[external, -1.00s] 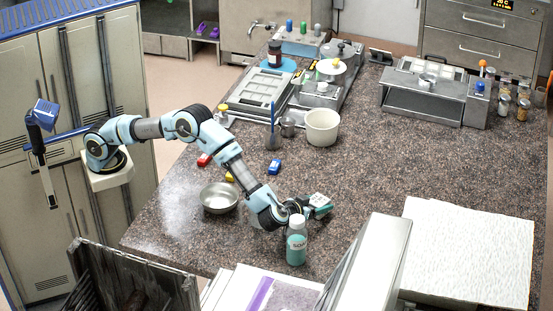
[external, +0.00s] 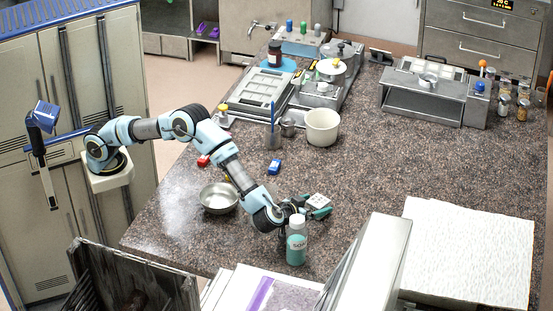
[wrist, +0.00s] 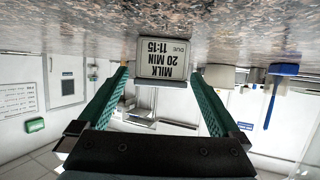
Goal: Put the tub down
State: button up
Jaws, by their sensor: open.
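A small pale tub (external: 319,200) stands on the speckled counter, with dark print on it. In the wrist view its label (wrist: 163,58) shows upside down and reads "MILK 20 MIN DUE 11:15". My gripper (external: 313,206) is low at the counter beside the tub. Its two green fingers are spread wide in the wrist view (wrist: 160,78), one on each side of the tub with gaps between. The tub's far side is hidden.
A teal-labelled bottle (external: 297,245) stands close in front of my gripper. A steel bowl (external: 219,198) is to the left, and a blue block (external: 275,167) and a white bucket (external: 322,128) are farther back. The counter right of the tub is clear.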

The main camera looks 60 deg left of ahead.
aim_at(313, 205)
jog(key=shift+b+v, duration=0.5)
jog(key=shift+v, duration=2.1)
